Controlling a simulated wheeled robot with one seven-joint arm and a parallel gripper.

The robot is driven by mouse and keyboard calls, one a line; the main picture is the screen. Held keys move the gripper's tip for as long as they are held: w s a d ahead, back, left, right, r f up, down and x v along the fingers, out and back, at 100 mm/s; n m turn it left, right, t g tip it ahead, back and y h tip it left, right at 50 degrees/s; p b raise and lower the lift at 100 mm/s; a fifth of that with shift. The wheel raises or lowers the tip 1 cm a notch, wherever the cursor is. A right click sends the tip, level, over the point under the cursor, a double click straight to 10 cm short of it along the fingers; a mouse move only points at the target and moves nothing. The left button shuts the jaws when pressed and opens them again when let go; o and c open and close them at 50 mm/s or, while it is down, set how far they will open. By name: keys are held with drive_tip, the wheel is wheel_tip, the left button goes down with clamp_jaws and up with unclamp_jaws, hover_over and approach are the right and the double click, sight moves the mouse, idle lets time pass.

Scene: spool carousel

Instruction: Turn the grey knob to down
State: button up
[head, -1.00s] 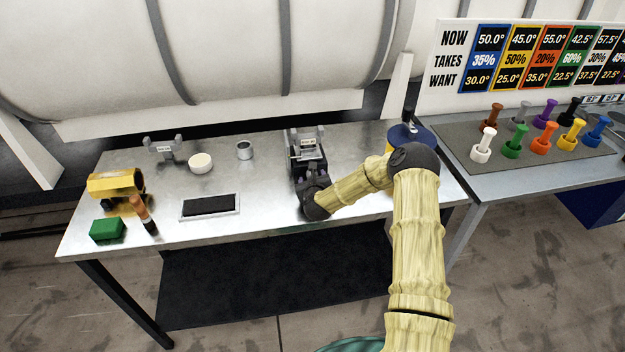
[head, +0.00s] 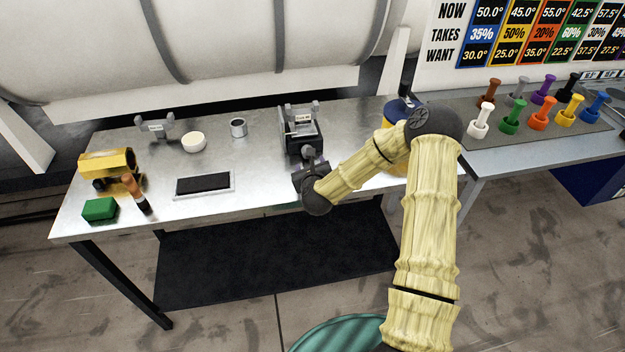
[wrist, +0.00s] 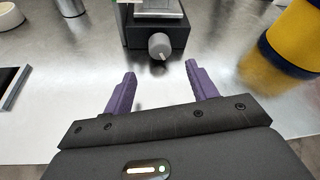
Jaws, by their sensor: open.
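The grey knob (wrist: 160,45) is on the near face of a dark box (wrist: 135,32) in the wrist view. A small pale mark shows on the knob's lower edge. The dark box also shows in the head view (head: 302,137), with a small labelled stand on it; the knob is hard to make out there. My gripper (wrist: 158,76) is open, its two purple fingers apart and empty. The knob lies ahead of the fingertips, roughly midway between them, with a gap. In the head view my wrist hides the fingers.
A blue and yellow container (wrist: 298,38) stands close on the right. A metal cup (head: 238,127), a white bowl (head: 194,143) and a black pad (head: 204,185) are to the left. Several coloured spools stand on the right-hand table. Bare metal lies in front of the box.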

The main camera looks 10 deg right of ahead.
drive_tip(key=b+v, duration=0.1)
drive_tip(key=v, duration=0.7)
drive_tip(key=shift+s, duration=0.2)
